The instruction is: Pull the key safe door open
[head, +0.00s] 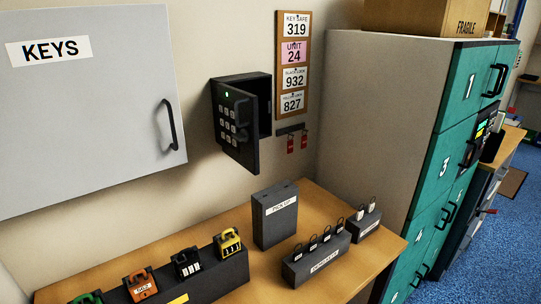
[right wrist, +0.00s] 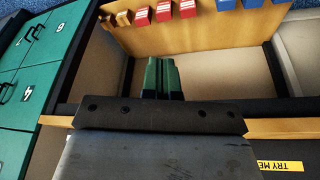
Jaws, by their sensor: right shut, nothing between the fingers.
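The key safe (head: 266,105) is a small black box on the wall. Its door (head: 235,125), with a grid of keypad buttons and a lit green light, stands partly open, swung out toward me with its left side at the box. A dark gap shows between the door's right edge and the box. Neither gripper shows in the head view, and nothing touches the door there. My right gripper (right wrist: 162,64) shows in the right wrist view, its green fingers together and empty. The key safe cannot be made out in that view. My left gripper is not in view.
A grey KEYS cabinet (head: 90,110) hangs left of the safe. Below, a wooden table (head: 335,278) holds a PICK UP box (head: 275,215) and padlock racks. Green lockers (head: 455,150) stand right; lockers (right wrist: 30,60) also show beside my right gripper. A code board (head: 293,65) hangs by the safe.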

